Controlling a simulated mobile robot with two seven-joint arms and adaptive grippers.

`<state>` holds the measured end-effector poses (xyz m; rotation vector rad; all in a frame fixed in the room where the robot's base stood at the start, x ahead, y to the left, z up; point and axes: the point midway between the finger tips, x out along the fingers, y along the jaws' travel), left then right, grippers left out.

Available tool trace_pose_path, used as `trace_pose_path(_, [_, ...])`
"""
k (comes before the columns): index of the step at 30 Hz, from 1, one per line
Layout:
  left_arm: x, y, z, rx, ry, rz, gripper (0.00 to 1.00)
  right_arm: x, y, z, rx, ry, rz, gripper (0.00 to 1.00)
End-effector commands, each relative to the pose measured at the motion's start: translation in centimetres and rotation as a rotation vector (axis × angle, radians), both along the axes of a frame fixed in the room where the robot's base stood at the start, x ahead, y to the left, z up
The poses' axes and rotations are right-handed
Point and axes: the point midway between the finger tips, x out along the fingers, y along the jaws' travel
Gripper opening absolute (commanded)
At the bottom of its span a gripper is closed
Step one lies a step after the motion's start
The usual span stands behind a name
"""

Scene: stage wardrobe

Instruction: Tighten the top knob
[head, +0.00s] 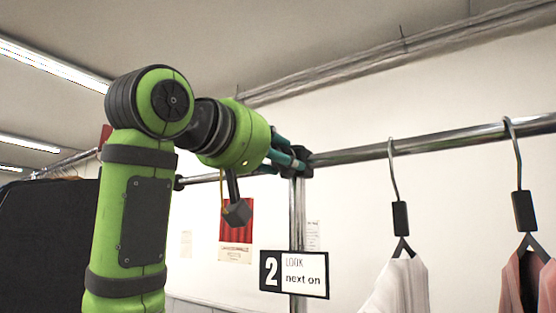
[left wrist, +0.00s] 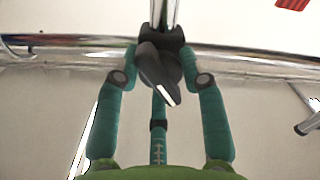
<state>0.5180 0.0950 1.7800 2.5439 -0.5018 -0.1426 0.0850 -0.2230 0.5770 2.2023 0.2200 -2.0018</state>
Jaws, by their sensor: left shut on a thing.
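The top knob (left wrist: 158,72) is a black piece with a handle-like lever, at the joint of the chrome rail and upright post in the left wrist view. In the head view the dark joint (head: 301,158) sits at the top of the post, and my gripper covers much of it. My left gripper (left wrist: 160,58) has teal fingers on both sides of the knob and is shut on it. In the head view the left gripper (head: 290,159) reaches the joint from the left, its fingertips partly hidden. My right gripper is not in view.
The chrome rail (head: 450,137) runs right from the joint, with a white garment (head: 397,288) and a pink garment (head: 535,285) on hangers. A sign with a 2 (head: 294,274) hangs on the post (head: 297,215). A red poster (head: 236,222) is on the wall.

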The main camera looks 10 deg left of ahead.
Motion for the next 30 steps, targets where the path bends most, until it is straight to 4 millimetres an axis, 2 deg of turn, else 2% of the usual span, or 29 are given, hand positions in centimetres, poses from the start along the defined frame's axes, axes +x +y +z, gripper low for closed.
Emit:
trace_pose_path(15, [0.05, 0.14, 0.1, 0.39, -0.163, 0.004, 0.08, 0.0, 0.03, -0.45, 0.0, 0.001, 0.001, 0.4])
trace_pose_path(30, [-0.02, 0.11, 0.22, 0.524, -0.221, 0.005, 0.08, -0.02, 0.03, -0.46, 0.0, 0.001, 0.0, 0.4])
